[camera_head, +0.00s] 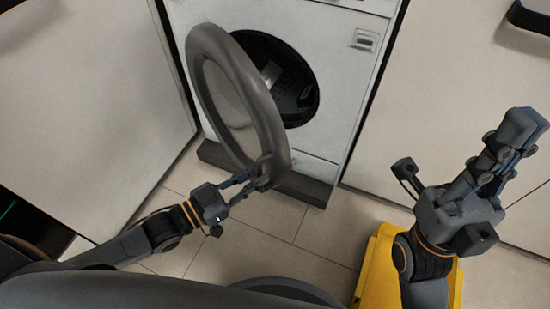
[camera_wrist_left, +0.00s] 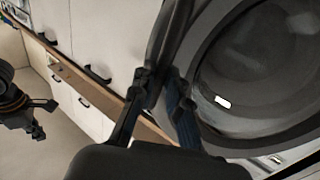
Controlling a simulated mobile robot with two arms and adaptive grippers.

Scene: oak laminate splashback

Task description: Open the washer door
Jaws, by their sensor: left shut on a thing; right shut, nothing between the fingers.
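The white washer (camera_head: 345,60) stands at the top middle of the head view. Its round grey door (camera_head: 209,72) stands open, swung out to the left and toward me, and the dark drum opening (camera_head: 284,84) shows behind it. My left gripper (camera_head: 262,174) is shut on the lower near edge of the door ring. In the left wrist view the fingers (camera_wrist_left: 160,88) close at the rim of the door (camera_wrist_left: 222,108); the exact contact is partly hidden. My right gripper (camera_head: 521,130) is shut and empty, raised at the right, apart from the washer.
White cabinet fronts (camera_head: 85,100) flank the washer on both sides. A dark handle (camera_head: 530,17) sits at the top right. A dark plinth strip (camera_head: 308,189) runs below the washer. Tiled floor (camera_head: 258,250) is clear in front. Something yellow (camera_head: 376,270) is below my right arm.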

